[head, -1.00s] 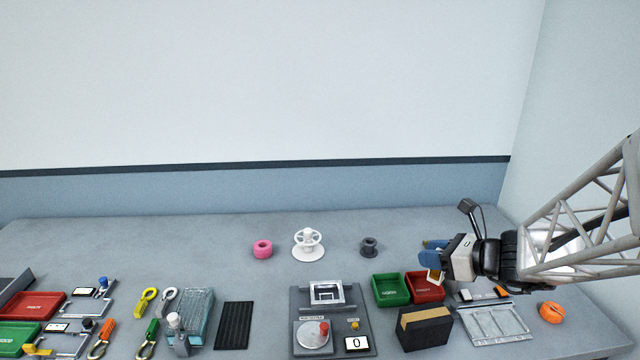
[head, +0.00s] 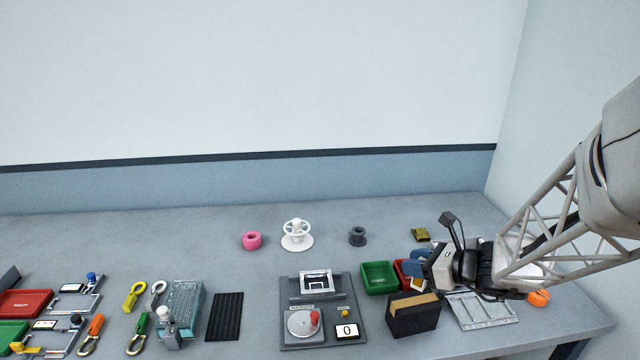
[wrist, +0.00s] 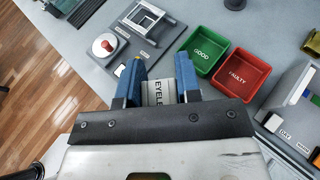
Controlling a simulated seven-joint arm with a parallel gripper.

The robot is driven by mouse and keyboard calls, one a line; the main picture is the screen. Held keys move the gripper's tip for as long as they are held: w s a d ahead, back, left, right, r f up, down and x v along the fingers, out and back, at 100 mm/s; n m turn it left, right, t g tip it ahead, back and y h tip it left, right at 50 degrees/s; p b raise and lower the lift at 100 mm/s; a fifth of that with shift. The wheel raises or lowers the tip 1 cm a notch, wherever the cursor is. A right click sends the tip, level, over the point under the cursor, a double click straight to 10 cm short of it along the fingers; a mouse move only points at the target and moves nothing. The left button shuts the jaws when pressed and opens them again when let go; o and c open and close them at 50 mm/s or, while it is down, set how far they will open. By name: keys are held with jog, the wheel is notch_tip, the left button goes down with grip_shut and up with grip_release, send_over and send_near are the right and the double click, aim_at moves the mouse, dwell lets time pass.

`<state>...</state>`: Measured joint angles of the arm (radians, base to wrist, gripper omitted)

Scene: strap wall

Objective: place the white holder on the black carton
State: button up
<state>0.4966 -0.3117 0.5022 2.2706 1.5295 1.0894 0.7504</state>
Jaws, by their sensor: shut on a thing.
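My gripper (head: 417,272) is at the right, with blue fingers pointing left, above and behind the black carton (head: 413,318). The carton stands on the table and has a brown top strip. The holder is mostly hidden by the fingers in the head view. The carton cannot be made out in the wrist view. The holder appears apart from the carton.
Green (head: 380,279) and red (head: 402,272) bins sit close behind the carton. A grey device with a red knob (head: 314,318) stands left of it, a metal tray (head: 482,311) right. A white spool stand (head: 297,236) and olive block (head: 421,235) stand farther back.

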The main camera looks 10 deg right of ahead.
jog(key=shift+f, duration=0.3)
jog(key=shift+f, duration=2)
jog(key=shift+f, duration=0.15)
jog(key=o, duration=1)
jog(key=shift+v, duration=3.8)
